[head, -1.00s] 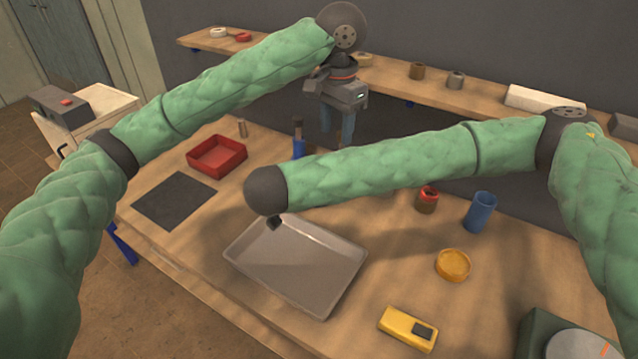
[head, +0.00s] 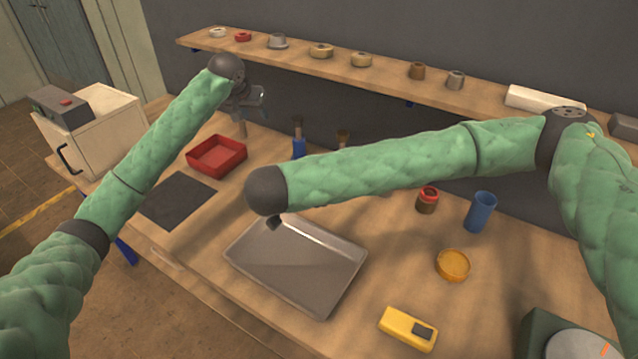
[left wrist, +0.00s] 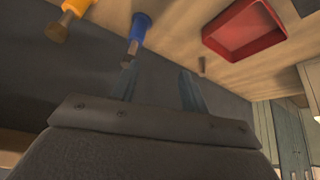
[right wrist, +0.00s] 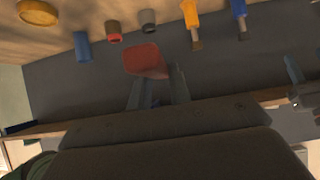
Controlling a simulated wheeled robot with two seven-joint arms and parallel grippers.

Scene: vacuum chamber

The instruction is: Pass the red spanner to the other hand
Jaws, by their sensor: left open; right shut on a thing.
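The red spanner (right wrist: 145,60) shows in the right wrist view as a broad red piece between the fingers of my right gripper (right wrist: 158,85), which is shut on it. Most of its length cannot be made out. In the head view my right arm hides this gripper and the spanner. My left gripper (head: 248,100) is in the air at the back left, near the red tray. In the left wrist view its fingers (left wrist: 158,78) are apart with nothing between them. The two grippers are well apart.
A red tray (head: 232,162), black mat (head: 176,202) and grey metal tray (head: 296,262) are on the bench. A blue cup (head: 480,212), round yellow dish (head: 453,265) and yellow meter (head: 407,328) stand right. A blue-handled brush (head: 298,147) is behind. A shelf (head: 390,80) runs along the wall.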

